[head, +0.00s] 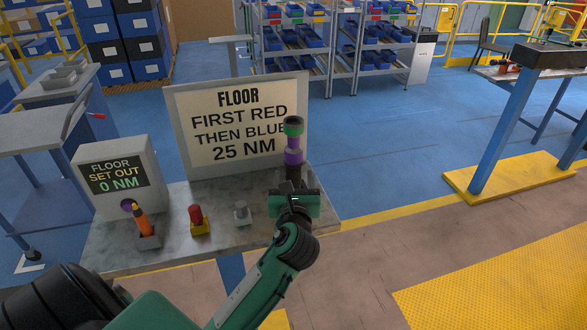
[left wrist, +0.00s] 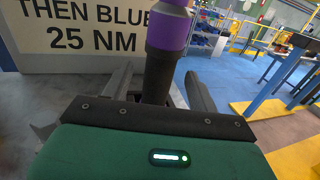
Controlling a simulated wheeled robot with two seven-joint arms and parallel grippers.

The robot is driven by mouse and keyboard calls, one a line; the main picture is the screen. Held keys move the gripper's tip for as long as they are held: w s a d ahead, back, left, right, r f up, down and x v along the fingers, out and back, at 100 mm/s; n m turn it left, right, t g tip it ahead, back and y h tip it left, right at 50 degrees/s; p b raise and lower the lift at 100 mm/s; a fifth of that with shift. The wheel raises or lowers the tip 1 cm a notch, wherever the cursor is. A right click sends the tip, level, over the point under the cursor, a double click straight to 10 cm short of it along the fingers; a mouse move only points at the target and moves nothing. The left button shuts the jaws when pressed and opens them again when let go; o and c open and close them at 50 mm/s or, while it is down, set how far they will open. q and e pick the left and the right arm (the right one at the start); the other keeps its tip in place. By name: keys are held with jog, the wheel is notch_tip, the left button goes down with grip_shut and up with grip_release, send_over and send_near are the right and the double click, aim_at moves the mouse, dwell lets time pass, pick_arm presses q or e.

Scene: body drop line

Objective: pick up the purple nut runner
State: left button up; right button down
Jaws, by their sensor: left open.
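The purple nut runner (head: 293,150) stands upright near the right end of the bench, with a purple body and a green and dark top. In the left wrist view its purple body (left wrist: 168,32) narrows to a dark lower part, and its top is cut off. My left gripper (head: 294,193) is at the nut runner, in front of its lower part. In the left wrist view the open fingers (left wrist: 160,82) lie on either side of the dark part, with gaps visible. The nut runner's foot is hidden behind my gripper. My right gripper is not in view.
The bench (head: 185,255) also carries an orange tool (head: 142,220) in a dark holder, a red piece (head: 196,216) on a yellow base and a grey piece (head: 241,211). A large sign (head: 240,125) and a "0 NM" display box (head: 119,178) stand behind them.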

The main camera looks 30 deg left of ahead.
aim_at(293, 166)
pick_arm(q)
jog(key=shift+w+a+r, duration=0.15)
jog(key=shift+w+a, duration=0.2)
jog(key=shift+w, duration=0.1)
jog(key=x, duration=0.1)
jog(key=p+x, duration=0.1)
jog(key=x, duration=0.2)
jog(key=shift+w+a+f+p, duration=0.1)
jog(key=shift+w+f+p, duration=0.15)
jog(key=shift+p, duration=0.15)
jog(key=shift+s, duration=0.1)
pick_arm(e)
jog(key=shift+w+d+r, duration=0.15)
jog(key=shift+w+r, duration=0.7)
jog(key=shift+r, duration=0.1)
pick_arm(q)
jog(key=shift+s+r, duration=0.1)
jog(key=shift+c, duration=0.2)
grip_shut()
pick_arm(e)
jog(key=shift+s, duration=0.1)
